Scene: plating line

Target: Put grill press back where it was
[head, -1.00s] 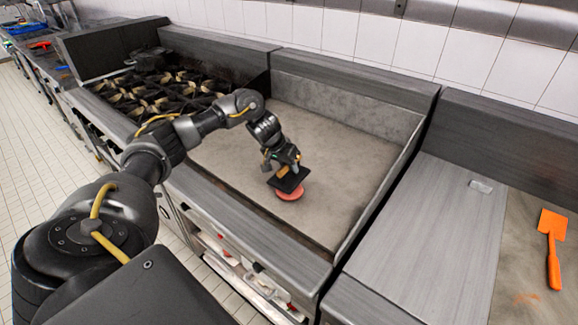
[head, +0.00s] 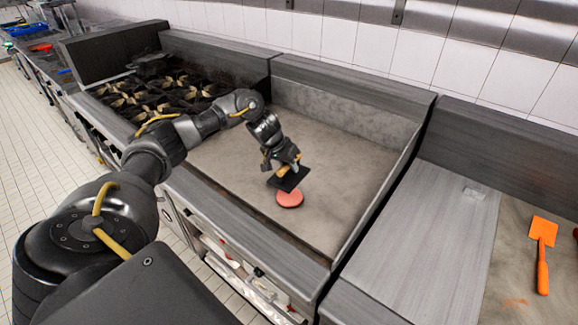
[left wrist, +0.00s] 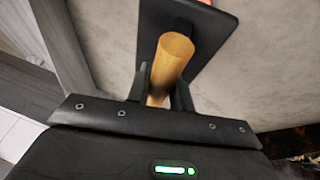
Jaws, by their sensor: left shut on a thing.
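The grill press is a flat black plate (head: 289,180) with a wooden handle. In the head view my left gripper (head: 284,168) is shut on its handle and holds it above the griddle, just above and behind a round reddish patty (head: 289,198). The plate looks apart from the patty. In the left wrist view the wooden handle (left wrist: 172,62) sits between the two fingers, with the black plate beyond it. A bit of the patty (left wrist: 206,2) shows at the top edge. My right gripper is not in view.
The griddle surface (head: 345,160) is otherwise clear, with raised walls at its back and right. A burner range (head: 150,95) stands to the left. A grey counter (head: 430,240) lies to the right, with an orange spatula (head: 542,250) beyond it.

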